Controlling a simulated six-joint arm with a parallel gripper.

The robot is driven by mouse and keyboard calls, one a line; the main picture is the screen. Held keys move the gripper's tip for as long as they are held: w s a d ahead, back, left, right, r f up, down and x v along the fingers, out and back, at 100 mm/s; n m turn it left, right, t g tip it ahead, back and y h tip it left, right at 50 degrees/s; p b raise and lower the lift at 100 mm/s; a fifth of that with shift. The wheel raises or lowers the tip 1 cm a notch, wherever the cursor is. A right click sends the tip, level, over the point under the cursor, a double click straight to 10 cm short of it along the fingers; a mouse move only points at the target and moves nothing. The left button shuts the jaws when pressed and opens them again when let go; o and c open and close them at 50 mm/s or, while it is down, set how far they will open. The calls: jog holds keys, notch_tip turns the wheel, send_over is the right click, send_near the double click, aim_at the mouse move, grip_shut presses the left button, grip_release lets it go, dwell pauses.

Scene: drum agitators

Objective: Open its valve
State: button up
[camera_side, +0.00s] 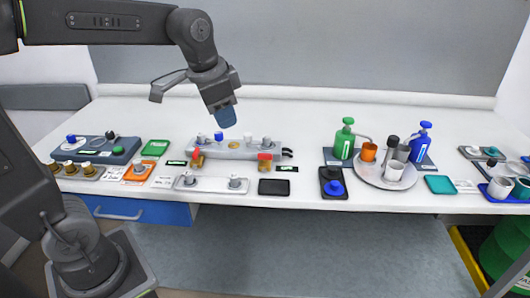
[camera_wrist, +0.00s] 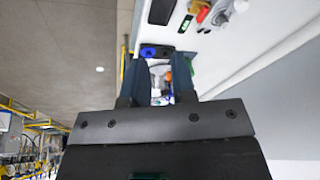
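A grey manifold block (camera_side: 240,149) lies on the white bench, left of the middle in the side view. Two brass valves with red tops are on its front, a left valve (camera_side: 197,155) and a right valve (camera_side: 265,161). A blue knob (camera_side: 219,136) and several grey knobs stand along its top. Which valve the task means, I cannot tell. My gripper (camera_side: 226,116) hangs above the block, apart from it. In the wrist view my gripper (camera_wrist: 158,85) has its fingers spread with nothing held between them. A red valve top (camera_wrist: 203,14) shows at the wrist view's upper edge.
Left are a dark blue knob box (camera_side: 95,148) and a brass-knob plate (camera_side: 78,171). A two-knob plate (camera_side: 211,184) and black pad (camera_side: 274,187) lie in front. Right are a green bottle (camera_side: 344,143), blue bottle (camera_side: 419,146) and round tray (camera_side: 370,174) with cups.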

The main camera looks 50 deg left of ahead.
jog(key=w+a+f+m+g, duration=0.2)
jog(key=w+a+m, duration=0.15)
jog(key=w, duration=0.65)
jog(key=m+g, duration=0.1)
jog(key=m, duration=0.1)
send_near(265, 154)
notch_tip(265, 154, down, 9)
jog(key=shift+w+a+f, duration=0.15)
jog(key=shift+f, duration=0.05)
grip_shut()
